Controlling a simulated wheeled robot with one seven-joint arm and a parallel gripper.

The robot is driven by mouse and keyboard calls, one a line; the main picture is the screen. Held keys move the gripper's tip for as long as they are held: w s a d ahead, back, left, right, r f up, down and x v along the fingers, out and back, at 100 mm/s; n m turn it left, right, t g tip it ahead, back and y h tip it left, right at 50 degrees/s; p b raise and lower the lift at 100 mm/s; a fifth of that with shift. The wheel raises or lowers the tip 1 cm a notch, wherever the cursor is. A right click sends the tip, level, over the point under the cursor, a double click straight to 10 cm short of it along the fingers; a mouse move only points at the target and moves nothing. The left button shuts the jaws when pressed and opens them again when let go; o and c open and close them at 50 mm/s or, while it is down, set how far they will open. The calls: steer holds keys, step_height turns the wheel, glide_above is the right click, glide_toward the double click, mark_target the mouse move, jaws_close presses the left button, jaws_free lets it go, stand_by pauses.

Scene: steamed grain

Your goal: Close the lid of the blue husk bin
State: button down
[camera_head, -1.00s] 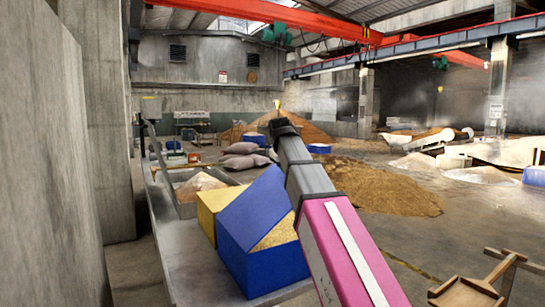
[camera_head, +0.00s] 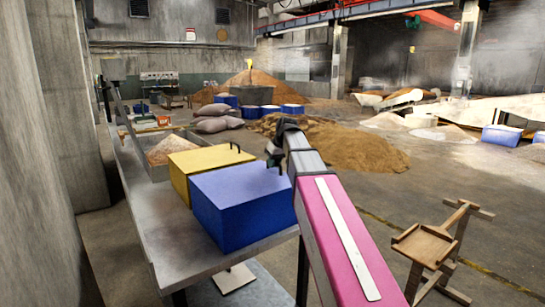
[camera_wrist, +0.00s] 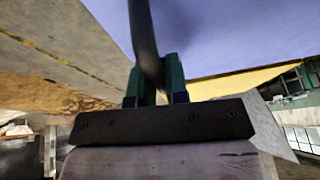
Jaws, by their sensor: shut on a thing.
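The blue husk bin (camera_head: 245,225) stands on the grey bench beside a yellow bin (camera_head: 195,170). Its blue lid (camera_head: 235,187) lies level across the top, with no husk and no gap showing. My gripper (camera_head: 278,155) is at the lid's far right edge, partly hidden behind my pink and grey arm. In the wrist view, the green fingers of my gripper (camera_wrist: 155,85) are shut on a dark curved handle (camera_wrist: 143,35), with the blue lid (camera_wrist: 215,35) behind it.
The grey bench (camera_head: 160,235) runs along the left, with a tray of grain (camera_head: 170,148) farther back. A wooden stool (camera_head: 430,245) stands on the floor at the right. Grain heaps (camera_head: 340,145) and sacks (camera_head: 215,122) lie beyond. Open floor shows between heap and stool.

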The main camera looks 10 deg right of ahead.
steer(key=shift+f, duration=0.35)
steer(key=c, duration=1.1)
jaws_free()
steer(key=shift+c, duration=0.2)
steer(key=shift+r, duration=0.15)
steer(key=v, duration=1)
steer(key=shift+r, duration=0.25)
steer(key=shift+d, duration=0.15)
